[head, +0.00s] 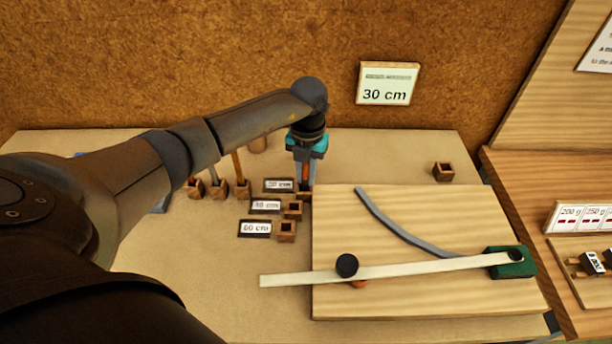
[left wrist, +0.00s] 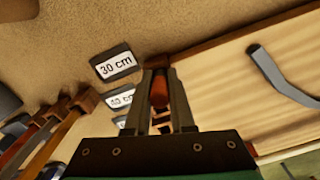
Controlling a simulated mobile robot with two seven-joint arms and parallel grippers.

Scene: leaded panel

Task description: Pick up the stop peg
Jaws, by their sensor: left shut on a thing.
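The stop peg, an orange-red peg (head: 305,173), is between the fingers of my left gripper (head: 304,184). In the left wrist view the peg (left wrist: 160,92) shows between the two dark fingers (left wrist: 162,95), which are shut on it. The gripper points down at the small wooden socket (head: 306,196) beside the "30 cm" label (head: 279,185). I cannot tell whether the peg's lower end still sits in that socket. The label also shows in the left wrist view (left wrist: 116,65). My right gripper is not in view.
A wooden board (head: 410,230) right of the gripper carries a pale bar (head: 420,268), a curved grey strip (head: 400,230) and a green block (head: 512,262). Two more sockets (head: 293,210) (head: 287,231) stand nearby. Holders with upright sticks (head: 241,188) are left. A wall sign (head: 387,83) reads "30 cm".

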